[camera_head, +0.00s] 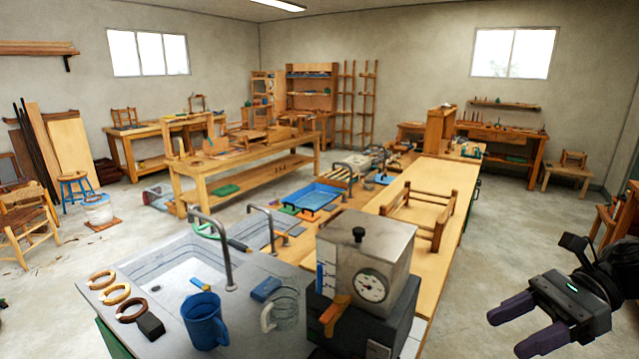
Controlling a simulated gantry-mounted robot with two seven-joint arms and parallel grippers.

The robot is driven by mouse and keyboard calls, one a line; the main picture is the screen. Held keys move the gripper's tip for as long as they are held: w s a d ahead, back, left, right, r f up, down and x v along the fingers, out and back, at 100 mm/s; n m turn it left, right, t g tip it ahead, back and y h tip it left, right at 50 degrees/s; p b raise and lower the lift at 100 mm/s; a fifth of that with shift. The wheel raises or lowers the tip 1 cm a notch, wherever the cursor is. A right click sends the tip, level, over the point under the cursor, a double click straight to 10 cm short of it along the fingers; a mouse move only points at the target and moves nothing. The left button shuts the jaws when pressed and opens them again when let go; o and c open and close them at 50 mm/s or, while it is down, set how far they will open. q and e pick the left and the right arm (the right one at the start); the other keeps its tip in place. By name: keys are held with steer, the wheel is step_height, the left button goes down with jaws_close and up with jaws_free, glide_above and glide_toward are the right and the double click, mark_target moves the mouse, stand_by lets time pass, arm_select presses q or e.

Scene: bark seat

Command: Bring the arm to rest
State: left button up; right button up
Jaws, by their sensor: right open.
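My right gripper (512,328) is at the lower right of the head view, over the bare floor to the right of the counter. Its two dark purple fingers point left and stand apart, with nothing between them. It touches nothing that I can see. My left gripper is not in the head view.
A grey steel box with a dial (368,262) stands at the counter's near end. Beside it are a blue mug (204,322), a clear glass jug (285,309) and a sink (180,275). A wooden frame (418,212) sits on the long bench. The floor (510,230) at right is clear.

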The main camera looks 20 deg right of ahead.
steer(key=s+a+f+m+t+y, duration=0.15)
steer(key=a+f+m+t, duration=0.25)
steer(key=a+f+m, duration=0.7)
steer(key=a+f+m+t+y, duration=0.3)
steer(key=a+f+m, duration=0.2)
steer(key=a+f, duration=1.15)
step_height(320, 180, down, 5)
steer(key=w+d+m+t+h, duration=0.1)
steer(key=d+m+t+h, duration=0.15)
steer(key=m+h, duration=1.4)
steer(key=s+d+f+m+g, duration=0.7)
steer(key=s+m+g, duration=0.3)
steer(key=m, duration=0.5)
arm_select(q)
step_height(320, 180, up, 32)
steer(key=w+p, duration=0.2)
steer(key=p, duration=2.9)
steer(key=shift+p, duration=0.35)
arm_select(e)
steer(key=w+r+v, duration=0.1)
steer(key=w+v, duration=0.2)
steer(key=v, duration=1.2)
steer(key=w+a+v, duration=0.1)
steer(key=w+v, duration=0.3)
steer(key=v, duration=1.2)
steer(key=shift+a+r+m+t, duration=0.35)
steer(key=shift+a+t, duration=0.05)
steer(key=shift+t, duration=0.05)
